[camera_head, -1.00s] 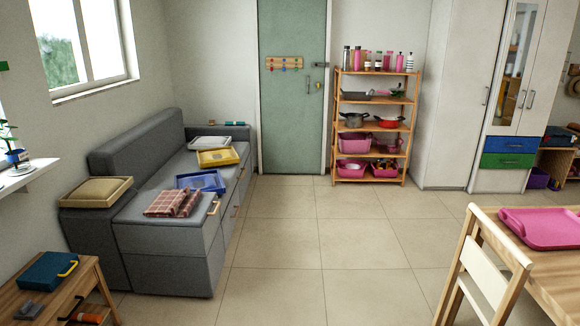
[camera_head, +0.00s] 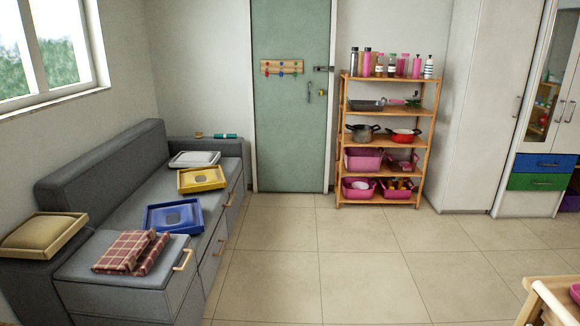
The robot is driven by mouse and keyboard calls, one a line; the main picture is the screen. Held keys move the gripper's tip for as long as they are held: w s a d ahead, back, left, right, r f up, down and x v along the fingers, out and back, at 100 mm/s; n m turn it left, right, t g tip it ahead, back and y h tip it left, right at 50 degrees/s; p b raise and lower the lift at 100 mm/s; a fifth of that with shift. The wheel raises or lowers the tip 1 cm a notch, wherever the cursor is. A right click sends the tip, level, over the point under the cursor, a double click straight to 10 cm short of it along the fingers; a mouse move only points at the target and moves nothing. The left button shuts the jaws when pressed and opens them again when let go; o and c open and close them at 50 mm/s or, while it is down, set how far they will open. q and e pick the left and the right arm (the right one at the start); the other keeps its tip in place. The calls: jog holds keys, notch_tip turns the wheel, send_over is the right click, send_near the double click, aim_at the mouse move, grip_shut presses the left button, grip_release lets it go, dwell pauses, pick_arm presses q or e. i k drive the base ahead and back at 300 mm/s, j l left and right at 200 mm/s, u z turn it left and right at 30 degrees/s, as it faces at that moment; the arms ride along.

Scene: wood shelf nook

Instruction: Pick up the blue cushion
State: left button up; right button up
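A blue, square, tray-like thing (camera_head: 154,227) lies flat on the grey sofa seat, with a raised rim and a small greyish patch in its middle. It is the only blue piece on the sofa; I cannot tell for sure whether it is a cushion. A red plaid folded cloth (camera_head: 122,251) lies just in front of it and a yellow tray (camera_head: 187,187) lies behind it. Neither of my grippers shows in the head view.
The grey sofa (camera_head: 130,160) stands along the left wall, with a beige cushion-like tray (camera_head: 40,237) on its near arm. A wooden shelf rack (camera_head: 341,190) stands beside the green door (camera_head: 290,130). The tiled floor in the middle is clear. A wooden chair or table edge (camera_head: 545,300) shows at bottom right.

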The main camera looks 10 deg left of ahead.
aim_at(184, 216)
jog(key=i, duration=1.45)
jog(key=i+l+u, duration=0.15)
jog(key=i+u, duration=0.35)
jog(key=i, duration=0.2)
jog(key=i+l+u, duration=0.45)
jog(key=i, duration=0.2)
jog(key=i+l+u, duration=0.5)
jog(key=i+l, duration=0.05)
jog(key=l, duration=0.1)
